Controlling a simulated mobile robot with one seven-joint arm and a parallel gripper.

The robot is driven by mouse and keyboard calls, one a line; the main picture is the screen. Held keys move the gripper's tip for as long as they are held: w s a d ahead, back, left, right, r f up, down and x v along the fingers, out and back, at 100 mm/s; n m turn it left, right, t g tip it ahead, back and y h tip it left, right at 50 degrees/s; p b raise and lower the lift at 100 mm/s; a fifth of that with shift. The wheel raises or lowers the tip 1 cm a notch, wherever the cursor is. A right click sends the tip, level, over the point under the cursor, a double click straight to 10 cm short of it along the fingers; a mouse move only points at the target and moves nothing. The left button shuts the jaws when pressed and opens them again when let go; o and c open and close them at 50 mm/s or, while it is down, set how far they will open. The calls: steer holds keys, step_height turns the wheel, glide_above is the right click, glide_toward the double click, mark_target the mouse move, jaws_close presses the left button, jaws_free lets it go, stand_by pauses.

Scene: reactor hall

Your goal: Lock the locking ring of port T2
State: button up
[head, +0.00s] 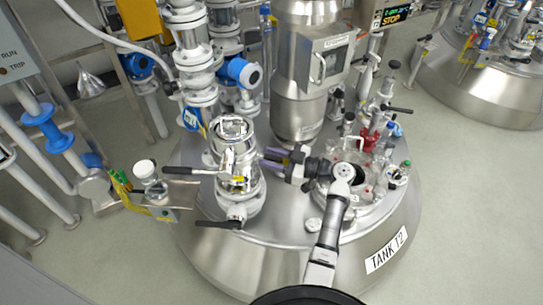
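A metal port (238,183) stands upright on the left part of the lid of Tank T2 (215,262). I cannot tell whether the fingertips touch the port.
A tall steel cylinder (302,80) rises behind my gripper. A round opening crowded with glassware and fittings (384,165) lies to the right, near my arm. A small side shelf with a jar (150,175) stands left of the port. Pipes with valves (198,75) stand behind it.

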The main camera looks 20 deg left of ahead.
jaws_close()
